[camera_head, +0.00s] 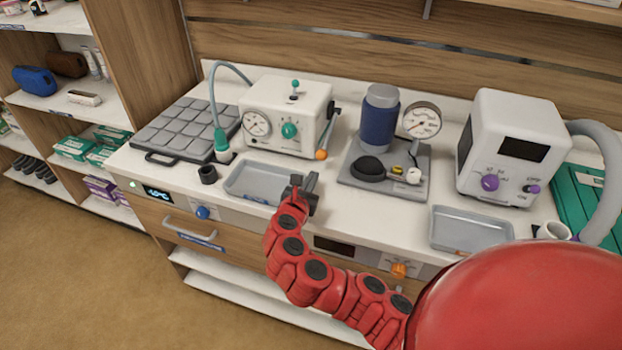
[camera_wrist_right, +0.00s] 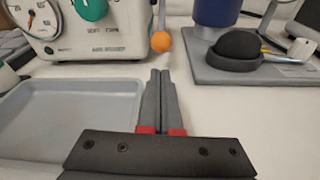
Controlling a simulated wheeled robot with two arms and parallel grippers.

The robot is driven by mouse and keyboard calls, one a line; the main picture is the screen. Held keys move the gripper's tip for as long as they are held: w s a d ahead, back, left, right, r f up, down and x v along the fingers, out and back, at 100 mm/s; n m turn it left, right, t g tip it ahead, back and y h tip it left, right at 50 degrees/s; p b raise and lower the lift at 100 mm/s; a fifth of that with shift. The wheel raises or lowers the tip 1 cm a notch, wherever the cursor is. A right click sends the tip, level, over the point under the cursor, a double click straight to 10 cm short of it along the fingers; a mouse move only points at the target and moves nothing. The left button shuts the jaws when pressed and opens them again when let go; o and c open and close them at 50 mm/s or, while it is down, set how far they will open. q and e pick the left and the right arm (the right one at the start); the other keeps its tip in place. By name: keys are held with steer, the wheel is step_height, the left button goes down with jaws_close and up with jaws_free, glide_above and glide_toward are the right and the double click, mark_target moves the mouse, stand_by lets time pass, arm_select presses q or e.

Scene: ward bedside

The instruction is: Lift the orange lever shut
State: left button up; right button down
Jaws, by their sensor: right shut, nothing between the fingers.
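The lever hangs down along the right side of a white device (camera_head: 262,118) with a gauge and a green knob. In the right wrist view the orange ball (camera_wrist_right: 161,41) is straight ahead of the fingertips. My right gripper (camera_head: 302,180) is shut and empty, in front of the knob and apart from it. Its closed fingers (camera_wrist_right: 160,73) also show in the right wrist view, pointing at the ball. My left gripper is not in view.
A grey tray (camera_head: 248,196) lies just left of my right gripper. A grey base (camera_head: 345,180) with a blue cylinder, gauge and black bulb stands to the right of the lever. A white monitor (camera_head: 515,120) and another tray (camera_head: 440,243) are farther right.

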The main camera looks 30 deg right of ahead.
steer(key=x, duration=0.6)
steer(key=shift+w+d+p, duration=0.25)
steer(key=shift+d+p, duration=0.05)
steer(key=shift+p, duration=0.1)
